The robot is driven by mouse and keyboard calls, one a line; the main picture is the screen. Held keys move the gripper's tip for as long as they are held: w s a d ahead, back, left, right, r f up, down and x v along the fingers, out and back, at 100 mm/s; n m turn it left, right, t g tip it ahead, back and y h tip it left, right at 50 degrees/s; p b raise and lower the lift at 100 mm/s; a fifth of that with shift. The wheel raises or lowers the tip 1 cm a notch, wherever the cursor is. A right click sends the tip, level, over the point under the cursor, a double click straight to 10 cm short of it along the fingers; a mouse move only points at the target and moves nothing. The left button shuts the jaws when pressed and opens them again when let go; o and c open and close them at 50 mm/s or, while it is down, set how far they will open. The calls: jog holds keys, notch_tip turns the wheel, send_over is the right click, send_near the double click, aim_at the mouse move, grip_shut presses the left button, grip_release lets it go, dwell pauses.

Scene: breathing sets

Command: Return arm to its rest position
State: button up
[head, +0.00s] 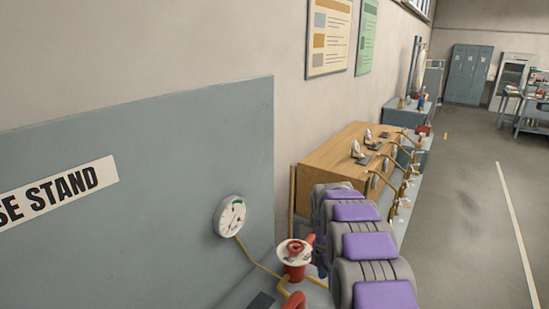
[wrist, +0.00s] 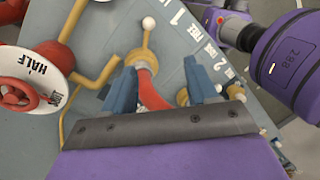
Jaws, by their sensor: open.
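In the wrist view my gripper (wrist: 156,76) shows as two blue fingers standing apart above a dark plate and a purple body. A red hose (wrist: 150,92) with a yellow collar and a pale round knob shows between the fingers in the picture. I cannot tell whether the fingers touch it; nothing appears clamped. My gripper is not distinguishable in the head view. Grey and purple rounded segments (head: 365,245) fill its lower centre; I cannot tell whether they are my arm.
A red valve with a white disc (head: 295,252) stands near a gauge (head: 231,216) on the grey panel (head: 150,220); it also shows in the wrist view (wrist: 38,66). A purple cylinder (wrist: 284,62) is close on the right. Open floor (head: 465,210) lies right of the wooden bench (head: 335,150).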

jog(key=s+a+r+m+b, duration=0.1)
jog(key=s+r+m, duration=0.4)
jog(key=s, duration=0.4)
jog(key=s+a+r+m, duration=0.1)
jog(key=s+r+m, duration=0.45)
jog(key=s, duration=0.35)
jog(key=s+a+m+b, duration=0.1)
jog(key=s+m, duration=1)
jog(key=s, duration=1.5)
jog(key=shift+a+f+y+b, duration=0.4)
jog(key=shift+f, duration=0.05)
